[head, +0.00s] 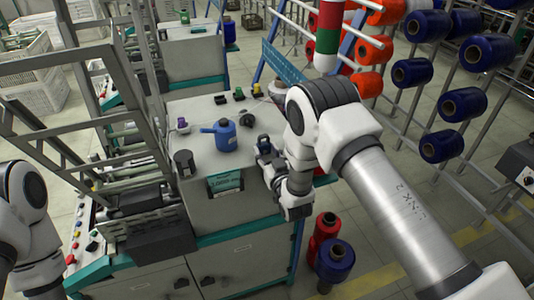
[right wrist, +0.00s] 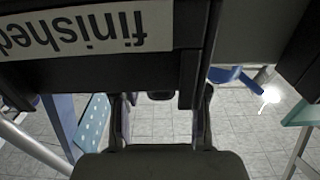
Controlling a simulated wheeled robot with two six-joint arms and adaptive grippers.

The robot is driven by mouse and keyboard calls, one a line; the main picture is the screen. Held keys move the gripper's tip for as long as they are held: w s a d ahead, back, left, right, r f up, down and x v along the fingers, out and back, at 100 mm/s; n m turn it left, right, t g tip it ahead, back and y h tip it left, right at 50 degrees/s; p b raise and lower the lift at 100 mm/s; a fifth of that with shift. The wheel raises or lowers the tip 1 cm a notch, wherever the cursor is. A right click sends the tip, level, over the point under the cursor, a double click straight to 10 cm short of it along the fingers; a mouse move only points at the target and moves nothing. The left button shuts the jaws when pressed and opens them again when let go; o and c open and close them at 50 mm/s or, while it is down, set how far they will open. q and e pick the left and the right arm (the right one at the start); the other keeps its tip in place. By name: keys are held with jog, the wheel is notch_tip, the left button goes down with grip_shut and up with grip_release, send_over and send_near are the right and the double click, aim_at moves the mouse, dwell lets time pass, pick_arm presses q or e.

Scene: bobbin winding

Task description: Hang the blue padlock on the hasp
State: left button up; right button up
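My right gripper (head: 267,157) is at the right side of the machine's top, with its arm coming in from the right. In the right wrist view its two fingers (right wrist: 162,120) stand apart, with floor tiles showing between them. A small dark blue piece (head: 264,143) shows at the gripper in the head view. It may be the blue padlock, but I cannot tell. I cannot make out the hasp. My left gripper is out of view; only part of my left arm shows at the left edge.
In the wrist view, a "finished" label (right wrist: 85,30) appears upside down on a dark body close by. Spools (head: 335,258) stand on the floor at right.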

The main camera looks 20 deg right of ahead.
grip_shut()
notch_tip(320, 180, up, 5)
jog(key=p, duration=0.3)
jog(key=shift+r, duration=0.1)
dwell(1.0)
